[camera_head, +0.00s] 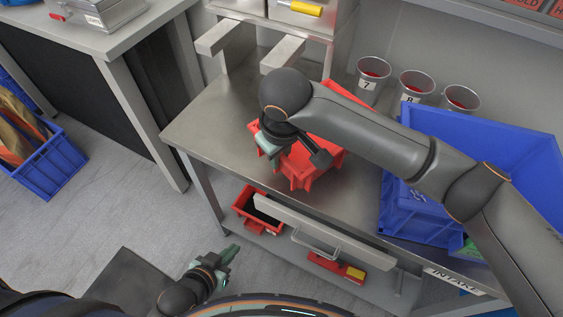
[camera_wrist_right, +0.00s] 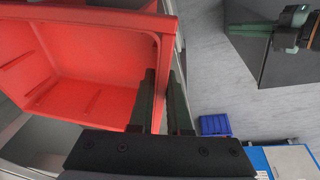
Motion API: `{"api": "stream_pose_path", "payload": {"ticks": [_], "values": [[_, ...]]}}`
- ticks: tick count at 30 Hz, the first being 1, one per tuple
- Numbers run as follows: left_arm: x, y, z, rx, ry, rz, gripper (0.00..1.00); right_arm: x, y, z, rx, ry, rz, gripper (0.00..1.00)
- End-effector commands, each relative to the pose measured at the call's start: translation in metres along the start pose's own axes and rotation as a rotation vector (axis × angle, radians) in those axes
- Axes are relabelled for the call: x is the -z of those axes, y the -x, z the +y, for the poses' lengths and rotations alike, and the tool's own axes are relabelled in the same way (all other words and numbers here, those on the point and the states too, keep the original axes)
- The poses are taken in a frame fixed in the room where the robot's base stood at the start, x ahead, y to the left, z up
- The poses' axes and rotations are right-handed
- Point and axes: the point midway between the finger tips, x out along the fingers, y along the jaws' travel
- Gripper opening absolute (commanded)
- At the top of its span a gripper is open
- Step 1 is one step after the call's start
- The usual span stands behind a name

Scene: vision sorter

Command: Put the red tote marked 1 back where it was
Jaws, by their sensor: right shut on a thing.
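A red tote (camera_head: 308,165) is at the steel table's front edge, partly hidden behind my right arm. In the right wrist view the tote (camera_wrist_right: 95,60) shows its empty inside. My right gripper (camera_head: 268,147) is shut on its rim wall; one finger lies inside and one outside in the right wrist view (camera_wrist_right: 164,80). I cannot tell whether the tote rests on the table or hangs just above it. No number shows on it. My left gripper (camera_head: 230,255) is low, away from the table and empty; its jaw gap is unclear.
The steel table (camera_head: 215,110) is bare left of the tote. A blue crate (camera_head: 405,215) stands right. Metal cups (camera_head: 415,84) line the back, some marked 7 and 8. A shelf unit (camera_head: 240,25) stands behind.

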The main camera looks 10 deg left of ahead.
Motion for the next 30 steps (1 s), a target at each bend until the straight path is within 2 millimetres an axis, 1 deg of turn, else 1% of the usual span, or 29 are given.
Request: {"api": "stream_pose_path", "payload": {"ticks": [1,3,8,9,12,15,28,29,30], "values": [[-0.001,0.000,0.000,0.000,0.000,0.000,0.00,0.003,-0.009,0.004,-0.002,-0.002,-0.001,0.00],[-0.001,-0.001,0.000,0.000,0.000,0.000,0.00,0.006,-0.017,0.007,-0.001,0.000,0.001,0.00],[-0.001,-0.001,0.000,0.000,0.000,0.000,0.00,0.010,-0.028,0.011,-0.002,0.000,0.002,0.00],[-0.001,-0.001,0.000,0.000,0.000,0.000,0.00,0.011,-0.033,0.013,-0.003,0.000,0.001,0.00],[0.000,0.000,0.000,0.000,0.000,0.001,0.00,0.007,-0.048,0.011,-0.002,0.002,0.000,0.00],[0.000,0.000,0.000,0.000,0.000,0.001,0.00,0.005,-0.058,0.010,-0.003,0.002,0.002,0.00],[0.001,0.001,0.000,0.000,0.000,0.001,0.00,0.004,-0.065,0.009,-0.001,0.001,0.002,0.00],[0.001,0.001,0.000,0.000,0.000,0.001,0.00,0.004,-0.065,0.009,0.000,0.001,0.001,0.19],[0.001,0.000,0.000,0.000,0.000,0.001,0.00,0.004,-0.065,0.009,0.000,0.001,0.001,0.23]]}}
